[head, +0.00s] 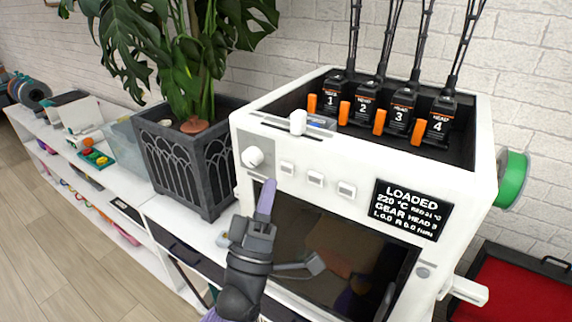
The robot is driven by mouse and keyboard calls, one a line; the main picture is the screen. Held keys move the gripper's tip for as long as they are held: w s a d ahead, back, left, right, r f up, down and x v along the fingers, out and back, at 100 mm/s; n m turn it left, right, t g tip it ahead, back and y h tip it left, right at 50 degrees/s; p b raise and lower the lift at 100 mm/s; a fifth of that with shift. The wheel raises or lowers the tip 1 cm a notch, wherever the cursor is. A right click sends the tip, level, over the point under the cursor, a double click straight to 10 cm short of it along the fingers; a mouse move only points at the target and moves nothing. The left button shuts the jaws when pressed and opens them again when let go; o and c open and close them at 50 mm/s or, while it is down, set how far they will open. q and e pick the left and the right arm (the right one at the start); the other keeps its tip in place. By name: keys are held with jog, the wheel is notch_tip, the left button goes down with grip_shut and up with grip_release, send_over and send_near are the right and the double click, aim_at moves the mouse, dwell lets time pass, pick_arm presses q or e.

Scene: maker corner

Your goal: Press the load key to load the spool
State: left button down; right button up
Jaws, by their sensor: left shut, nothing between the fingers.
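The white printer (360,155) stands on a white bench. Its front panel has a round knob (252,157) and three small pale keys: a left key (287,168), a middle key (315,179) and a right key (347,190). I cannot read which is the load key. The black display (411,209) reads "LOADED", "220 °C" and "GEAR HEAD 3". A green spool (512,178) hangs on the printer's right side. My left gripper (266,196) is shut and empty, its fingertips pointing up just below the left key, apparently apart from it. My right gripper is out of view.
Several numbered heads (366,103) with cables sit in the printer's open top. A dark planter (185,165) with a leafy plant stands close on the left. A dark glass door (340,255) is below the keys. A red-topped thing (520,295) is at lower right.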

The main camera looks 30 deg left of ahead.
pick_arm(q)
jog(key=s, duration=0.3)
jog(key=shift+a+p, duration=0.15)
jog(key=shift+p, duration=0.25)
jog(key=shift+w+f, duration=0.1)
jog(key=s+d+f+m+g+h+b, duration=0.15)
jog(key=f+m+g, duration=0.4)
jog(key=f, duration=1.25)
jog(key=s+d+f+m+g+h+b, duration=0.1)
jog(key=d+f+m+g+h+b, duration=0.4)
jog(key=f, duration=1.2)
jog(key=s+a+f+m+g+y+p, duration=0.1)
jog(key=s+a+f+m+g+y, duration=0.15)
jog(key=s+f+g, duration=0.75)
jog(key=s+f+m+g, duration=0.1)
jog(key=s+f+g, duration=0.1)
jog(key=s+f, duration=0.3)
jog(key=s+f+m+g+y+b, duration=0.1)
jog(key=s+f, duration=0.5)
jog(key=s, duration=0.8)
jog(key=m+g, duration=0.1)
jog(key=g, duration=0.1)
jog(key=shift+a+f+m+g, duration=0.2)
jog(key=shift+a+m+g, duration=0.1)
jog(key=shift+g, duration=0.05)
